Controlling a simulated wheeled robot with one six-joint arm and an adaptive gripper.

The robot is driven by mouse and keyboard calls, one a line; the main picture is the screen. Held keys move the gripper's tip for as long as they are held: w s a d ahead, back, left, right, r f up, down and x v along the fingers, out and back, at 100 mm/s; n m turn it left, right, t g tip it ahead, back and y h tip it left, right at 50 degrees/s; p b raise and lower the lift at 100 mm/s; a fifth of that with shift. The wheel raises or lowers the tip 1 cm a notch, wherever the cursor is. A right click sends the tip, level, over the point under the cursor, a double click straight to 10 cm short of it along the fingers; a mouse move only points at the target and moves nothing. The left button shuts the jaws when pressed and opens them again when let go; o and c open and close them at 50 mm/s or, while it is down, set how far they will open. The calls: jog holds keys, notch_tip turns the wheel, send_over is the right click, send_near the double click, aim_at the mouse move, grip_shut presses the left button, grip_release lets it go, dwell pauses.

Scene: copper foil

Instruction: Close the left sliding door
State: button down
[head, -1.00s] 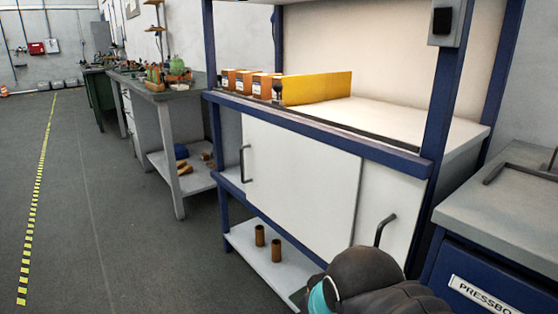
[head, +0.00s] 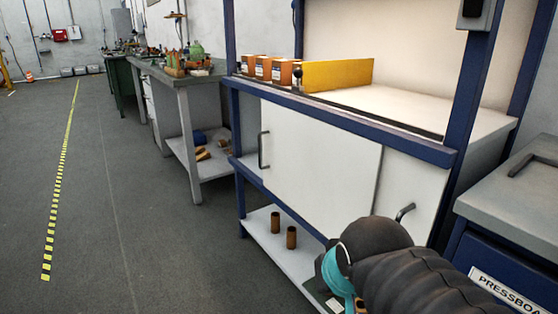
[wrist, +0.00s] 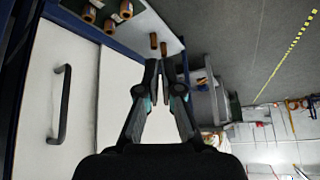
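The white left sliding door (head: 315,160) is on the blue-framed bench in the head view, with a dark upright handle (head: 263,151) near its left edge. A narrow grey gap shows between this edge and the left blue post. The right door (head: 412,185) has its own dark handle (head: 405,212). My gripper's fingers are hidden behind my arm in the head view. In the wrist view my gripper (wrist: 160,64) has its fingers together with nothing seen between them. It is apart from a dark handle (wrist: 62,104) on a white door, which looks like the right one.
A yellow panel (head: 338,75) and several orange-brown boxes (head: 265,68) stand on the bench top. Brown tubes (head: 291,237) stand on the lower shelf (head: 262,221). A grey-topped blue cabinet (head: 520,190) is close on the right. The floor (head: 110,210) to the left is clear.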

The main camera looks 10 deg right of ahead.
jog(key=w+d+r+m+t+h+b, duration=0.1)
jog(key=w+m+t, duration=0.15)
jog(key=w, duration=0.45)
jog(key=w+d+r+m+t+b, duration=0.1)
jog(key=w+m+b, duration=0.15)
jog(key=w, duration=0.45)
jog(key=m+t+y+b, duration=0.5)
jog(key=m+t, duration=0.3)
jog(key=m, duration=0.1)
send_near(260, 143)
jog(key=shift+g, duration=0.25)
jog(key=b+x, duration=0.1)
jog(key=x, duration=0.6)
jog(key=shift+r, duration=0.15)
jog(key=shift+w+d+r, duration=0.1)
jog(key=shift+w, duration=0.05)
